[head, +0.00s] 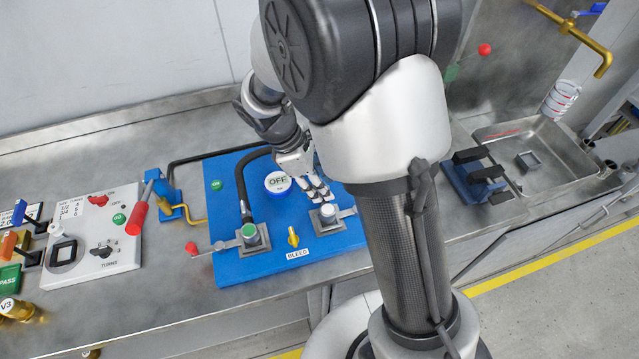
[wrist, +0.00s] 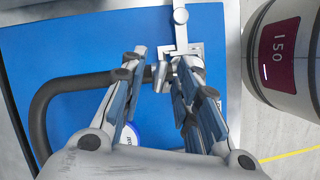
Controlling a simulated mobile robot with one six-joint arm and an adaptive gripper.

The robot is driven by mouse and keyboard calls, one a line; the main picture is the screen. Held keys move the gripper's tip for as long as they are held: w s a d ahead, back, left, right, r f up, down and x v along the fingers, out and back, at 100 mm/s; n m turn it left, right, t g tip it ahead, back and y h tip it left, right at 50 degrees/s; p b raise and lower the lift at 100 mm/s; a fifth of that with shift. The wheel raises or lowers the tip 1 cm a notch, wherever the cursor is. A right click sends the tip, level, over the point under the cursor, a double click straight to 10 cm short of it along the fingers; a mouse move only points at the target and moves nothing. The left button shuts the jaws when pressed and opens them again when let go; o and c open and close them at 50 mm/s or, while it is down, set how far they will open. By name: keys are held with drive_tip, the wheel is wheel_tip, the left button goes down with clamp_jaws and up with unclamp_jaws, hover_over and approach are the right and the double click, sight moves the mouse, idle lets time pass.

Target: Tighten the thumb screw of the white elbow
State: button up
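The white elbow (head: 327,211) sits on a square grey base at the right of the blue panel in the head view, with a lever to its right. My gripper (head: 318,190) points down at it, its fingertips close above and behind it. In the wrist view my gripper (wrist: 163,68) has its two fingers apart on either side of a small grey fitting (wrist: 160,76) at the end of the black hose. The square base and lever (wrist: 181,16) show beyond the fingertips. I cannot make out the thumb screw clearly, nor whether a finger touches anything.
A white control box (head: 92,240) stands left; a sink (head: 565,150) lies right.

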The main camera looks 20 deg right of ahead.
drive_tip(key=shift+c, duration=0.3)
clamp_jaws()
drive_tip(key=shift+r+m+p, duration=0.1)
drive_tip(key=shift+m+p, duration=0.3)
drive_tip(key=shift+p, duration=0.05)
drive_tip(key=shift+m+g+p, duration=0.5)
drive_tip(key=shift+m+p, duration=0.5)
drive_tip(key=shift+p, duration=0.05)
drive_tip(key=m+p, duration=0.1)
drive_tip(key=m, duration=0.1)
drive_tip(key=m+g+y+p, duration=0.1)
drive_tip(key=m+p, duration=0.1)
drive_tip(key=shift+w+d+m+y, duration=0.15)
drive_tip(key=shift+m+y, duration=0.15)
drive_tip(key=m+g+y+p, duration=0.1)
drive_tip(key=m+p, duration=0.1)
drive_tip(key=m, duration=0.1)
drive_tip(key=shift+d+m+y+p, duration=0.1)
drive_tip(key=shift+m+y+p, duration=0.65)
drive_tip(key=shift+m, duration=1.15)
